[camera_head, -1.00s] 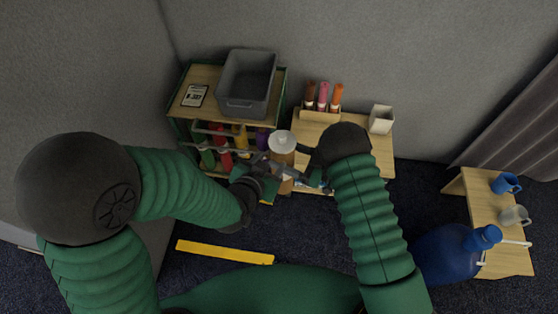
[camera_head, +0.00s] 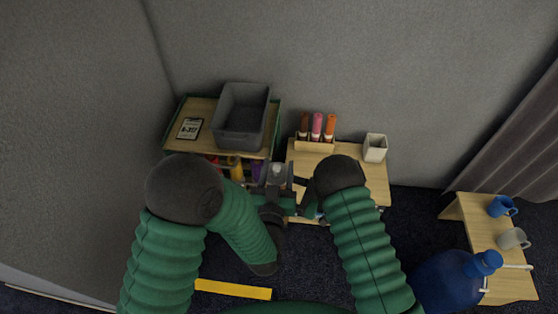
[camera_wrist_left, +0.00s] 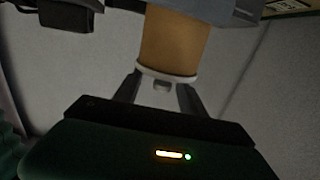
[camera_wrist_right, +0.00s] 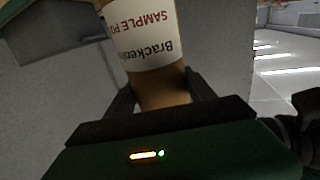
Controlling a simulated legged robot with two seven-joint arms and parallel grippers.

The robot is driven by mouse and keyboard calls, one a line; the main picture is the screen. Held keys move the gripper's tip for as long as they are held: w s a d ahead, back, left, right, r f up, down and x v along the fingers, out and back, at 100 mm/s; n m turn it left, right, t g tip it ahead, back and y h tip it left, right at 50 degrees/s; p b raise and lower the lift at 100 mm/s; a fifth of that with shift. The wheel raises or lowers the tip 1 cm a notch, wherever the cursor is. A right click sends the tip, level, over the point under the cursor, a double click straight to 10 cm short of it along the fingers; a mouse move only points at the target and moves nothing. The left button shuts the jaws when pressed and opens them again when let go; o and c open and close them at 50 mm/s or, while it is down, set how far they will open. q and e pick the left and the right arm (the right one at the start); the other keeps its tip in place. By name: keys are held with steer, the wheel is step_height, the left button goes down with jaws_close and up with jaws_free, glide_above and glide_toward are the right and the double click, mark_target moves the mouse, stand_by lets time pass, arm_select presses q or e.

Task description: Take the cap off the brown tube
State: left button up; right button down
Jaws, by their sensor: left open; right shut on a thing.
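The brown tube shows as a tan cylinder with a printed white label (camera_wrist_right: 143,36) in the right wrist view. My right gripper (camera_wrist_right: 160,94) is shut on the tube's bare brown part, just below the label. In the left wrist view the tube's other end (camera_wrist_left: 174,42) has a white cap (camera_wrist_left: 160,92). My left gripper (camera_wrist_left: 158,96) is open, with its fingers on either side of the cap; I cannot tell whether they touch it. In the head view the left gripper (camera_head: 276,180) is at the cap end, and most of the tube is hidden.
A grey bin (camera_head: 241,116) and a label card (camera_head: 190,128) are on the left shelf. Mugs (camera_head: 502,206) are on a right-hand bench.

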arm_select(q)
steer(key=shift+x, duration=1.7)
jaws_close()
steer(key=shift+r, duration=0.25)
steer(key=shift+r, duration=0.95)
steer(key=shift+s+r, duration=0.1)
steer(key=shift+r, duration=1.95)
